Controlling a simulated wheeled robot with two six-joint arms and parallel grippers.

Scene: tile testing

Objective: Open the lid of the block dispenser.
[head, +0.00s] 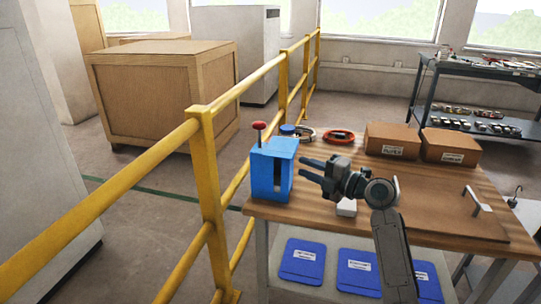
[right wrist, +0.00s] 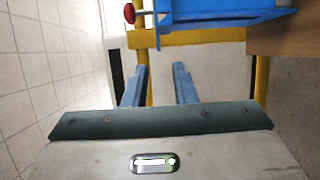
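The blue block dispenser (head: 273,172) stands upright at the left end of the wooden table, with a dark vertical slot in its front. A red knob (head: 259,126) on a thin stem rises at its top left. The lid looks closed, though its seam is too small to make out. My right gripper (head: 301,168) is just right of the dispenser, pointing left, with its fingers apart and empty. In the right wrist view the fingers (right wrist: 160,68) are spread with nothing between them. The dispenser (right wrist: 225,20) and its red knob (right wrist: 129,13) show at the top there. My left gripper is not in view.
A yellow railing (head: 206,160) runs close to the left of the table (head: 460,236). Two brown boxes (head: 392,140) stand at the back right.

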